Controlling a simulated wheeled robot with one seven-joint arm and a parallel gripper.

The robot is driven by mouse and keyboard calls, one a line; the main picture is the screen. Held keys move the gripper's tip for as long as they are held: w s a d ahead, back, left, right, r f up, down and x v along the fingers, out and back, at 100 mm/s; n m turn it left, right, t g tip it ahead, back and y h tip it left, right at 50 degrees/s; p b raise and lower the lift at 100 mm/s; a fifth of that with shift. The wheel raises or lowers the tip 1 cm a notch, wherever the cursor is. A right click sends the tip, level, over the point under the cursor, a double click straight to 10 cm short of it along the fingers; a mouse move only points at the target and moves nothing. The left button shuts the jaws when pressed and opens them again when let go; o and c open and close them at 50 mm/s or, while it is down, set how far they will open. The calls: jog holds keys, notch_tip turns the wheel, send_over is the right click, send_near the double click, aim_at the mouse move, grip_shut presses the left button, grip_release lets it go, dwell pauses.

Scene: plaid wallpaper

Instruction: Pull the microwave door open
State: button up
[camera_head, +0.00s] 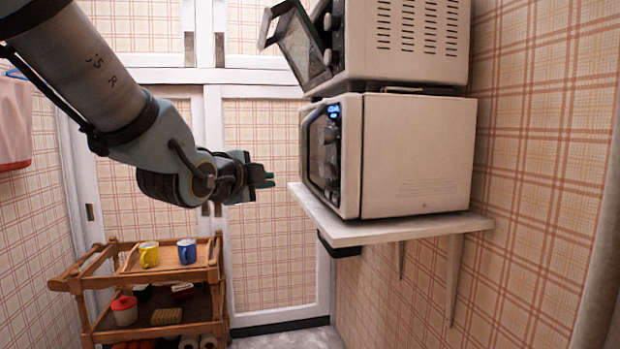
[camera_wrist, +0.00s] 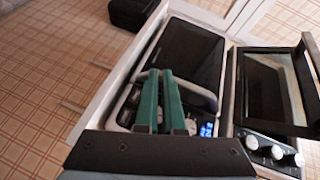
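The lower microwave (camera_head: 415,155) is white and sits on a wall shelf, its dark glass door facing left and looking closed. Its dark door glass (camera_wrist: 185,50) and lit blue display (camera_wrist: 206,130) show in the wrist view, with a dark curved handle (camera_wrist: 200,95) between them. A second microwave (camera_head: 410,40) is stacked on top, its door (camera_head: 300,48) swung partly open. My gripper (camera_head: 268,179) is left of the lower microwave's front, with a gap between them. Its green fingers (camera_wrist: 160,72) are close together with nothing visible between them, partly covering the lower microwave's front in the wrist view.
The white shelf (camera_head: 400,230) juts from the plaid wall on brackets. A wooden cart (camera_head: 75,283) stands below my arm at the lower left, carrying a yellow mug (camera_head: 149,254) and a blue mug (camera_head: 187,251). The space left of the microwave fronts is free apart from my arm.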

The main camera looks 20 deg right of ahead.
aim_at(305, 152)
jog(key=s+d+r+m+h, duration=0.1)
jog(key=r+m, duration=0.1)
jog(key=s+d+r+m+h, duration=0.2)
jog(key=shift+s+d+r, duration=0.1)
jog(key=shift+s+d, duration=0.1)
jog(key=shift+d, duration=0.1)
grip_shut()
jog(key=p+x, duration=0.2)
jog(key=p, duration=0.1)
jog(key=p+x, duration=0.2)
jog(key=p, duration=0.2)
jog(key=p+x, duration=0.3)
jog(key=shift+r+p, duration=0.35)
jog(key=shift+p, duration=0.05)
jog(key=shift+f+p+x, duration=0.15)
jog(key=shift+p+x, duration=0.1)
jog(key=shift+x, duration=0.45)
jog(key=shift+f+p+x, duration=0.15)
jog(key=shift+p+x, duration=0.1)
jog(key=shift+x, duration=0.5)
jog(key=shift+a, duration=0.15)
